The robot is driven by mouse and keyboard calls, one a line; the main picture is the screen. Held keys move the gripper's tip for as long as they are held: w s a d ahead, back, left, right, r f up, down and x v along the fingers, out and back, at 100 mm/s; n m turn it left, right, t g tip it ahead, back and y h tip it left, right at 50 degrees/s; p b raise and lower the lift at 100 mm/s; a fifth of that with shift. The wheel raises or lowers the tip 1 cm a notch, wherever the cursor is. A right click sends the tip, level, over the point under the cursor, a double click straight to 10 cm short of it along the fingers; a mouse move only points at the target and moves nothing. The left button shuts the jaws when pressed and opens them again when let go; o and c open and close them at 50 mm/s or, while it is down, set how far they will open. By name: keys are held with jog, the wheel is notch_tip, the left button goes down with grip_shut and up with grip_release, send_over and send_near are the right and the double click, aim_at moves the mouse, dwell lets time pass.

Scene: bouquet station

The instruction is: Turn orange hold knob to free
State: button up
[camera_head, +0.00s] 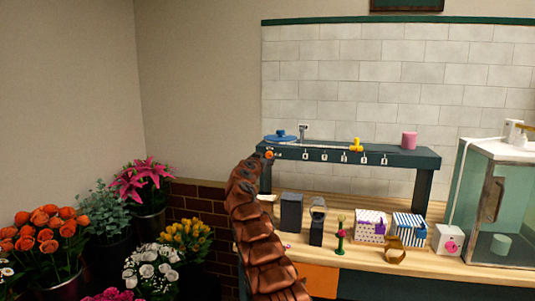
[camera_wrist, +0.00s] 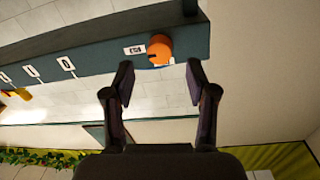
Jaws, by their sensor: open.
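The orange hold knob (camera_wrist: 159,48) is on the front face of a dark shelf beam, just past the fingertips of my gripper (camera_wrist: 158,75) in the wrist view. A dark mark line shows on the knob, and a small white label sits beside it. My gripper is open, with one finger to each side of the knob's line and nothing between them; the fingers look apart from the knob. In the head view the orange knob (camera_head: 269,155) shows at the left end of the beam. My copper-coloured arm reaches up to it and hides the gripper there.
The dark raised shelf (camera_head: 350,154) carries a blue round item (camera_head: 281,136), a yellow piece (camera_head: 356,144) and a pink cylinder (camera_head: 409,140). Boxes, including a blue-striped one (camera_head: 408,226), stand on the wooden counter below. A glass case (camera_head: 495,205) is at right, flower buckets at left.

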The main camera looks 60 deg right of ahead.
aim_at(268, 155)
jog(key=shift+w+d+r+p, duration=0.1)
jog(key=shift+w+d+p, duration=0.2)
jog(key=shift+d+p, duration=0.5)
jog(key=d+p, duration=0.1)
jog(key=p, duration=0.3)
jog(key=shift+w+d+r, duration=0.1)
jog(key=shift+w+d, duration=0.1)
jog(key=shift+w+d+f+p, duration=0.1)
jog(key=shift+d+f+p, duration=0.2)
jog(key=shift+p, duration=0.7)
grip_shut()
